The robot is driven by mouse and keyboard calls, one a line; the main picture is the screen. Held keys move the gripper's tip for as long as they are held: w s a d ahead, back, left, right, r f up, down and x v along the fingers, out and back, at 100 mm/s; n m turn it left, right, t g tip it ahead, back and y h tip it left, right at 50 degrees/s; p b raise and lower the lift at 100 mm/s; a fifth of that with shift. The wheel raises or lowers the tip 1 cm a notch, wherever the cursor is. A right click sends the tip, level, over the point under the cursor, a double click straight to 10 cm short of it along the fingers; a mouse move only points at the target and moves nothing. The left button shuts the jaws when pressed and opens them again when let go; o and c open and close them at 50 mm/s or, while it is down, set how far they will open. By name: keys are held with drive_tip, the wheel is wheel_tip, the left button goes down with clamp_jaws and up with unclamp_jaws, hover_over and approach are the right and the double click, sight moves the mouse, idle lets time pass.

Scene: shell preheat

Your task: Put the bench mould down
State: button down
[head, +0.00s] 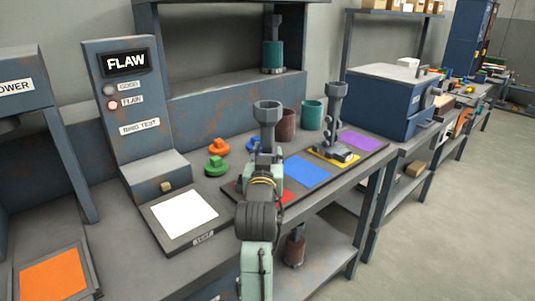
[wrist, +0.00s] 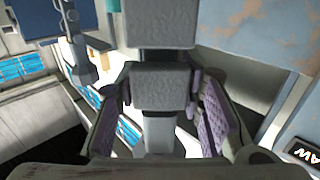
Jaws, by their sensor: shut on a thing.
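The bench mould (head: 267,113) is a grey upright piece with a wide cup-like top on a narrower stem. My gripper (head: 265,155) is shut on it, and my arm hides its lower part in the head view. In the wrist view the grey mould (wrist: 166,90) stands between the purple-padded fingers of my gripper (wrist: 160,120). It is over or in front of the red pad (head: 284,199); I cannot tell whether its base touches anything.
The blue pad (head: 305,172) is bare, as is the purple pad (head: 363,140). A white test plate (head: 184,213) lies left. Orange (head: 219,146) and green (head: 215,167) knobbed pieces sit behind. Brown (head: 285,125) and teal (head: 312,115) cups stand at the back. The display (head: 125,62) reads FLAW.

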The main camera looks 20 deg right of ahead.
drive_tip(key=shift+r, duration=0.1)
drive_tip(key=c, duration=1.1)
unclamp_jaws()
drive_tip(key=shift+f, duration=0.2)
drive_tip(key=shift+r, duration=0.1)
drive_tip(key=shift+s+a, duration=0.1)
drive_tip(key=shift+s, duration=0.1)
drive_tip(key=p+v, duration=1.1)
drive_tip(key=p, duration=0.1)
drive_tip(key=shift+s, duration=0.2)
